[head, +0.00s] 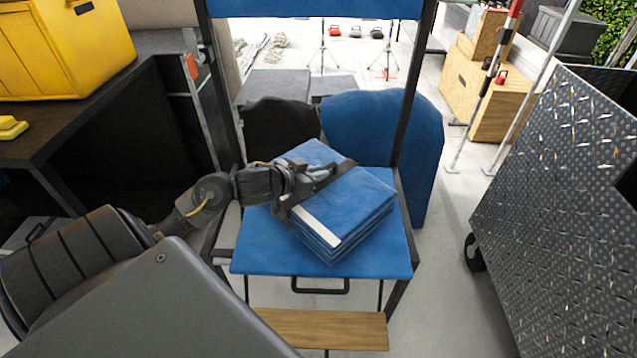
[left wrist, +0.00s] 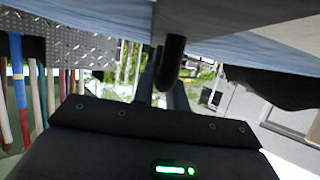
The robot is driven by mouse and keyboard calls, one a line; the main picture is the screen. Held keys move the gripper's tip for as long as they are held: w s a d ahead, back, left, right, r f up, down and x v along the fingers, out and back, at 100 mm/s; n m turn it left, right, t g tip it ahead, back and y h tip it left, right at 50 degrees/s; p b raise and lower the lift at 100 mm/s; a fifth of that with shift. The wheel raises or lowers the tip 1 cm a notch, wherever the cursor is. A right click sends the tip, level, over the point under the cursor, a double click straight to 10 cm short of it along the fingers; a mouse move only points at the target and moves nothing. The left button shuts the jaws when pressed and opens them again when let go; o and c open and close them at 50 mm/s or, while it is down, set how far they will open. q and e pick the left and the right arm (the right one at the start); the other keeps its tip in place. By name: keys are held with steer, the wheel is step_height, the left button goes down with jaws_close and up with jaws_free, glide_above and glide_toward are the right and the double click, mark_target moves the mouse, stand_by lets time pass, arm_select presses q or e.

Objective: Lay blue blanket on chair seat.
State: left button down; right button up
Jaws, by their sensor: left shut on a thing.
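The folded blue blanket (head: 350,212), with a white strip along one edge, is over the blue seat of the chair (head: 270,252) in the head view. It sits at an angle to the seat, and I cannot tell whether its full underside rests there. My left gripper (head: 322,185) is shut on the blanket from its left side, fingers reaching across it. In the left wrist view, blue cloth (left wrist: 90,22) fills the top, with a dark finger (left wrist: 172,60) against it. My right gripper is in neither view.
A dark shelf with a yellow case (head: 65,50) stands at left. A diamond-plate metal cart (head: 560,190) stands at right. The chair's black frame posts rise on both sides of the seat, with a blue back panel (head: 310,8) on top. A wooden footrest (head: 320,328) is below.

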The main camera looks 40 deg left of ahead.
mark_target(324, 182)
arm_select(q)
steer(key=f, duration=0.3)
steer(key=shift+w+d+f+b, duration=0.1)
steer(key=shift+w+d+b, duration=0.05)
steer(key=shift+w+b, duration=0.25)
steer(key=shift+f, duration=0.25)
steer(key=shift+f, duration=0.1)
steer(key=c, duration=1.4)
jaws_free()
steer(key=shift+s, duration=0.15)
steer(key=p+v, duration=0.1)
steer(key=v, duration=1.1)
